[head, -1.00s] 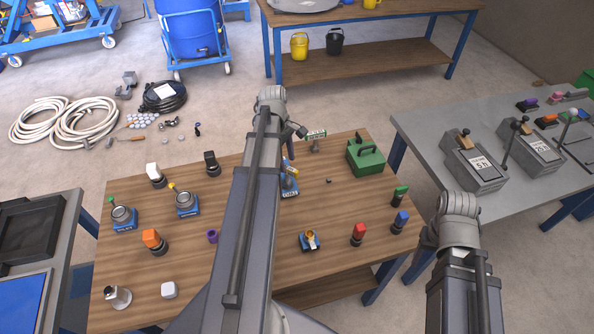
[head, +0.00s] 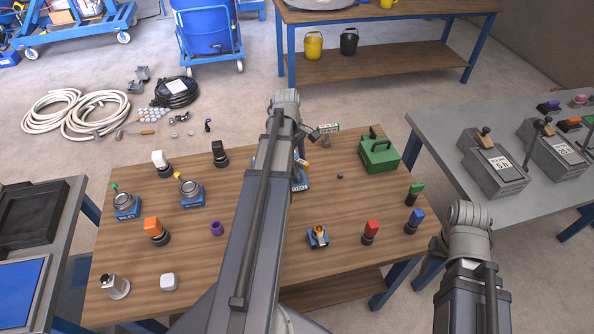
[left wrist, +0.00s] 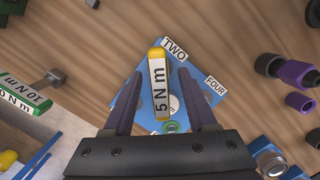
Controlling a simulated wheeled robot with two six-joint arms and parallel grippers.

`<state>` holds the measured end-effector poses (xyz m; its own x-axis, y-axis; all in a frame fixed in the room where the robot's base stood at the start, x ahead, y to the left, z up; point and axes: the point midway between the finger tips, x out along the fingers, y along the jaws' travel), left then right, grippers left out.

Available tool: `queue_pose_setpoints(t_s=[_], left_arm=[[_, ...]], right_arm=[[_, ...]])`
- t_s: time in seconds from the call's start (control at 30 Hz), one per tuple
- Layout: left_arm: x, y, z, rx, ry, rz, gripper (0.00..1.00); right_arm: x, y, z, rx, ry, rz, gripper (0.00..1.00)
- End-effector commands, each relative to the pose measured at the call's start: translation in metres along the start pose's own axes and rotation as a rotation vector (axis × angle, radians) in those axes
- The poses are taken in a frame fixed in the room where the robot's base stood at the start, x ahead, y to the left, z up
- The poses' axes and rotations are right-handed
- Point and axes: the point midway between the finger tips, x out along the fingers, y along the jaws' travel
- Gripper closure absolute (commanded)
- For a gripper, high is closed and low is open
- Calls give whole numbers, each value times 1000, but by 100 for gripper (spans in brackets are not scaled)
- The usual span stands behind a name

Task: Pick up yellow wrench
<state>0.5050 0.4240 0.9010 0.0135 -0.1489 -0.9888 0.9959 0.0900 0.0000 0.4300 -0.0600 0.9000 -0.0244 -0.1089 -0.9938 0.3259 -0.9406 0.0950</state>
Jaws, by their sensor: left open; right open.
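The yellow wrench (left wrist: 158,80) has a yellow-ended handle with a white "5 N m" label. In the left wrist view it lies over a blue base plate (left wrist: 205,80) marked TWO and FOUR. My left gripper (left wrist: 159,88) is open, with one finger on each side of the wrench and a visible gap to both. In the head view only a small yellow part of the wrench (head: 302,163) shows beside my left arm, above the blue base (head: 300,184). My left arm hides most of the gripper there. My right arm shows at the right, but its gripper is not visible.
A green-labelled "10 N m" wrench (left wrist: 22,98) lies close by on the left in the wrist view. A green box (head: 379,155) stands right of it in the head view. Several coloured switches and a purple ring (head: 217,228) stand on the wooden table (head: 190,255).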

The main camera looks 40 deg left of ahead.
Motion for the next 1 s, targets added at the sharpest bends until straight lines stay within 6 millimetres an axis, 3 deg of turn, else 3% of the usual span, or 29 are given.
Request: queue_pose_setpoints(t_s=[0.03, 0.13, 0.43, 0.93, 1.0], left_arm=[[14, 0, -1, 0, 0, 0, 43], [23, 0, -1, 0, 0, 0, 43], [22, 0, 0, 0, 0, 0, 43], [22, 0, 0, 0, 0, 0, 99], [22, 0, 0, 0, 0, 0, 100]], right_arm=[[14, -1, -1, 0, 0, 0, 43], [22, -2, -1, 0, 0, 0, 43], [22, -2, -1, 0, 0, 0, 43], [22, -2, -1, 0, 0, 0, 43], [22, -2, -1, 0, 0, 0, 43]])
